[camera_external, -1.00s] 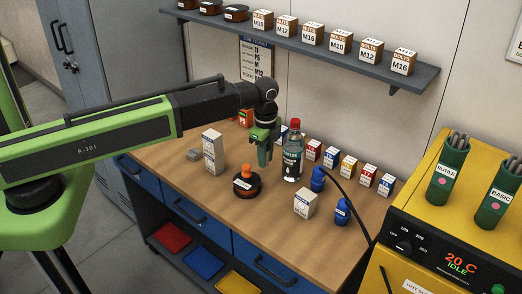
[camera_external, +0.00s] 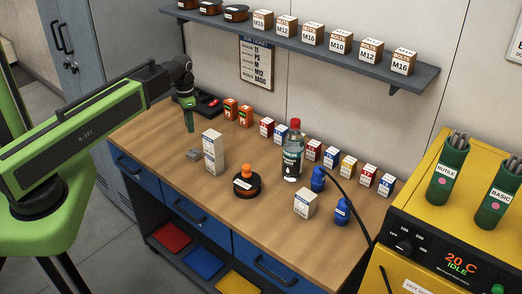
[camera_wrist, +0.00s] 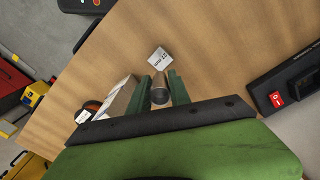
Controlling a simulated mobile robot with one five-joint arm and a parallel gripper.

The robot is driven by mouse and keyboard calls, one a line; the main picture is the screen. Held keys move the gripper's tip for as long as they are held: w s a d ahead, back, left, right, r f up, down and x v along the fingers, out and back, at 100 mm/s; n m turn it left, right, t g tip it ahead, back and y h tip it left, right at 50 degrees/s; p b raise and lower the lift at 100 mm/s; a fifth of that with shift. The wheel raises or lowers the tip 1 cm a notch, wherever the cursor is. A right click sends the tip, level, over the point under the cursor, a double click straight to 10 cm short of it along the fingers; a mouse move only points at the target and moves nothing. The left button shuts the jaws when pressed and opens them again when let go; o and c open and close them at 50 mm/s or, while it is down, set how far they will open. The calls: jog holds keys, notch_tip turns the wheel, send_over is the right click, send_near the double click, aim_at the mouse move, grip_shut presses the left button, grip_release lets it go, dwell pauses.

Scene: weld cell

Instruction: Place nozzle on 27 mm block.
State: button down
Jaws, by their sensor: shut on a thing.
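My gripper (camera_external: 190,125) hangs above the left part of the workbench. In the wrist view its green fingers (camera_wrist: 163,88) are shut on the nozzle (camera_wrist: 159,95), a small grey metal cylinder. In the external view the nozzle cannot be made out. The 27 mm block (camera_wrist: 160,57) shows in the wrist view as a small pale square with its label up, just beyond the fingertips and apart from the nozzle. A small low grey shape beside the tall white box in the external view (camera_external: 194,154) seems to be this block; its label is not readable there.
The tall white box (camera_external: 213,152) stands close to the gripper's right. A black device with a red switch (camera_wrist: 277,98) lies behind the gripper. An orange-topped dark roll (camera_external: 247,182), a bottle (camera_external: 293,155) and several small boxes stand further right. The bench's front left is clear.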

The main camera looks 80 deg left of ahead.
aim_at(193, 152)
notch_tip(193, 152, down, 10)
jog(key=b, duration=1)
jog(key=shift+f, duration=0.25)
jog(key=shift+r, duration=0.3)
jog(key=shift+f, duration=0.25)
jog(key=c, duration=1.2)
grip_release()
jog(key=shift+r, duration=0.1)
notch_tip(193, 152, up, 12)
jog(key=p, duration=1.2)
jog(key=shift+r, duration=0.25)
jog(key=shift+f, duration=0.1)
